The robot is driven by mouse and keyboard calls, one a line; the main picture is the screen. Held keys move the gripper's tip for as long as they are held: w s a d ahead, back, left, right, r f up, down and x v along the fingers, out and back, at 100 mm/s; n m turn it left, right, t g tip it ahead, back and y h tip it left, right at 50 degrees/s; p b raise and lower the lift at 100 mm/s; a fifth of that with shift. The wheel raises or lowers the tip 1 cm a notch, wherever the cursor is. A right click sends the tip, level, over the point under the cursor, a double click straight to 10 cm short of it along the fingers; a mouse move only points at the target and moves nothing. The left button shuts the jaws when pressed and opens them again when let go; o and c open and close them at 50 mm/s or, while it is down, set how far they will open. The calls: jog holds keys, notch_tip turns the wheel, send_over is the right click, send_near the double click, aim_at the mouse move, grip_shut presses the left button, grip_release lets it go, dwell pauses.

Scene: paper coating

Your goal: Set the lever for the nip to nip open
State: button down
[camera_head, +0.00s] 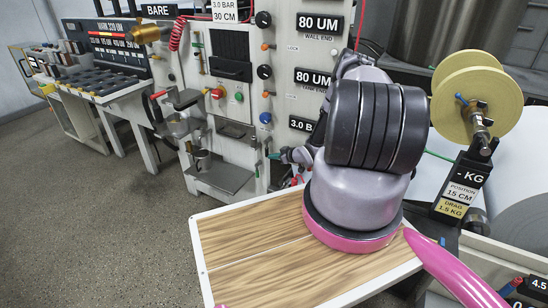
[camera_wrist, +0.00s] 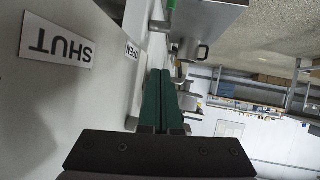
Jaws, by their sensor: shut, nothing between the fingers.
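In the wrist view my gripper (camera_wrist: 158,72) has its two dark green fingers together, with nothing between them. The fingers lie beside a pale panel with a SHUT label (camera_wrist: 57,47) and an OPEN label (camera_wrist: 133,52). The OPEN label is near the fingertips. I cannot single out the nip lever with certainty; the fingers may hide part of it. In the head view my arm reaches toward the white machine front (camera_head: 232,105), and its bulk hides much of the area around my gripper.
A metal shelf (camera_head: 222,177) with a cup (camera_head: 203,160) juts from the machine left of my arm. A yellow spool (camera_head: 478,98) stands at the right. A red-handled lever (camera_head: 158,95) is at the machine's left side. The floor (camera_head: 110,225) at left is clear.

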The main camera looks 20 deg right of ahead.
jog(key=shift+w+a+r, duration=0.1)
jog(key=shift+a, duration=0.05)
dwell(0.3)
notch_tip(320, 180, up, 9)
jog(key=shift+w+r, duration=0.1)
jog(key=shift+r, duration=0.35)
jog(key=shift+s+d+f, duration=0.1)
jog(key=shift+s+d, duration=0.1)
jog(key=shift+s, duration=0.1)
